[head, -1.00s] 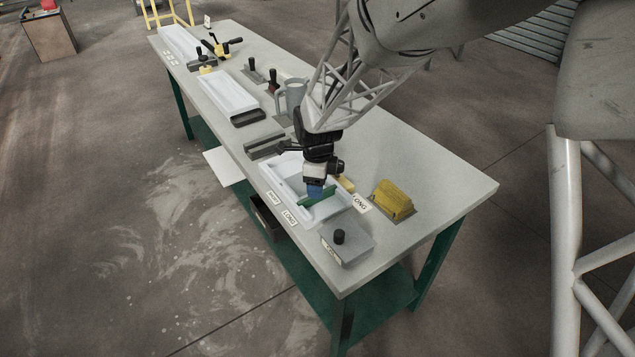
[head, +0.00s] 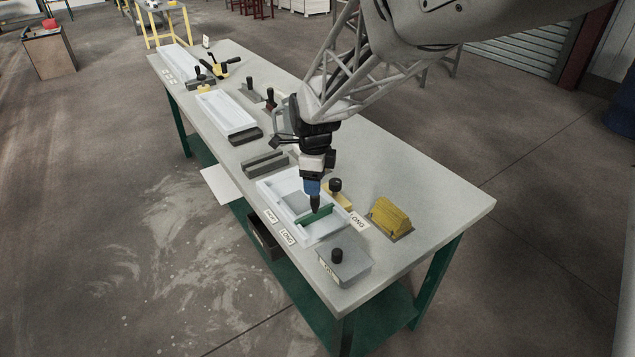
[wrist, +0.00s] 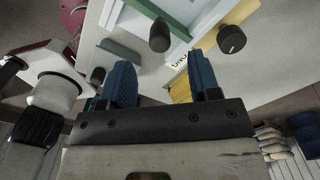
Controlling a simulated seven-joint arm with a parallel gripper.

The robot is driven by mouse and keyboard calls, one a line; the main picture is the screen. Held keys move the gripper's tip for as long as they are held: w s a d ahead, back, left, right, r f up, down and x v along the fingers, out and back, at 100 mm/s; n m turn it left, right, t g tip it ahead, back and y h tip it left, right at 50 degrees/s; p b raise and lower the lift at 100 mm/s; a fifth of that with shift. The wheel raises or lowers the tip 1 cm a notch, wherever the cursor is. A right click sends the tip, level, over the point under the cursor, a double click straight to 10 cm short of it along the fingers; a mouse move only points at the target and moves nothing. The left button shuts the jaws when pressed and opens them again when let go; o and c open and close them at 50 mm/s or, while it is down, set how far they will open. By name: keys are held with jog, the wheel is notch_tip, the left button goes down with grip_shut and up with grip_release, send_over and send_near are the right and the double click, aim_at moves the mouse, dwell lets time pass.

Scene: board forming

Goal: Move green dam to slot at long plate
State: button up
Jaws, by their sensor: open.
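The green dam (head: 318,216) stands crosswise in the white tray (head: 268,197), towards the tray's near end, between the two long plates (head: 287,236) (head: 358,222). Its black knob (wrist: 160,36) points up. I cannot tell whether its ends are fully down in a slot. My gripper (head: 313,186) is open, with its blue fingers just above the knob. In the wrist view my gripper (wrist: 161,75) has nothing between its fingers, and the knob lies beyond the tips. The green dam (wrist: 158,10) is partly cut off there.
A yellow piece with a black knob (wrist: 231,39) lies beside the tray's right side. A grey block with a black knob (head: 345,264) stands in front, and a yellow ridged block (head: 390,218) at right. A short plate (head: 270,216), grey bars and a second white tray (head: 226,114) lie left and behind.

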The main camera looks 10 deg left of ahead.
jog(key=shift+r, duration=0.2)
dwell(0.6)
jog(key=shift+d+r, duration=0.1)
jog(key=shift+d, duration=0.05)
jog(key=s+d+r+n+t, duration=0.1)
jog(key=s+d+r+n, duration=0.35)
jog(key=d, duration=0.45)
jog(key=s+d+r+n, duration=0.4)
jog(key=s+d+r, duration=0.15)
jog(key=d, duration=0.45)
jog(key=s+d+n, duration=0.4)
jog(key=s+d, duration=0.2)
jog(key=s, duration=0.3)
jog(key=s+d+r+n+t, duration=0.1)
jog(key=s+d+n, duration=0.4)
jog(key=s, duration=0.4)
jog(key=shift+s+d+r+t, duration=0.2)
jog(key=shift+s+d+t, duration=0.1)
jog(key=shift+d, duration=0.3)
